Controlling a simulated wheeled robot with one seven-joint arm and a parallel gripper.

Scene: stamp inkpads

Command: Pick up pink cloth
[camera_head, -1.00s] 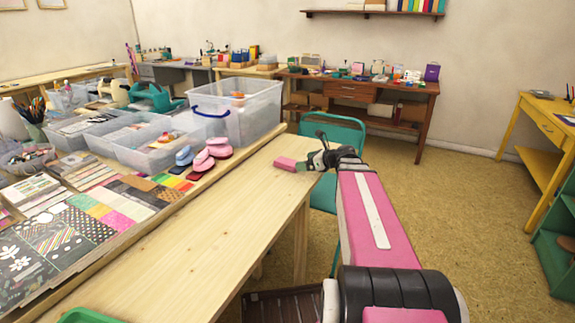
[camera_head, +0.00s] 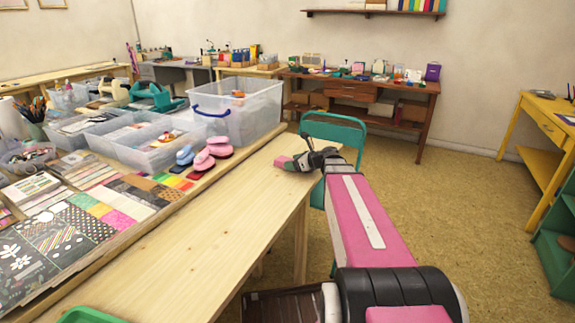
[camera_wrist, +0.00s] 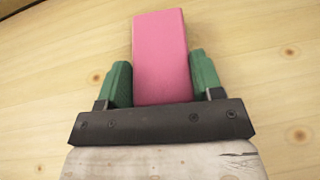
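The pink cloth shows as a smooth pink block in the wrist view (camera_wrist: 161,50), lying lengthwise away from me above or on the pale wood. In the camera_head view its pink end (camera_head: 283,161) shows at the far right corner of the near wooden table. My gripper (camera_wrist: 161,68) has one green finger on each side of the block. Both fingers look very close to its sides, and its far end sticks out past the fingertips. Whether they press on it cannot be told. In the camera_head view my gripper (camera_head: 292,162) is low at the table edge.
The wooden tabletop (camera_head: 190,255) is clear in front. Pink and blue stamps (camera_head: 205,158) stand on the raised shelf to the left, near a clear bin (camera_head: 262,112). A teal chair (camera_head: 335,128) stands just behind the table, close to my arm.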

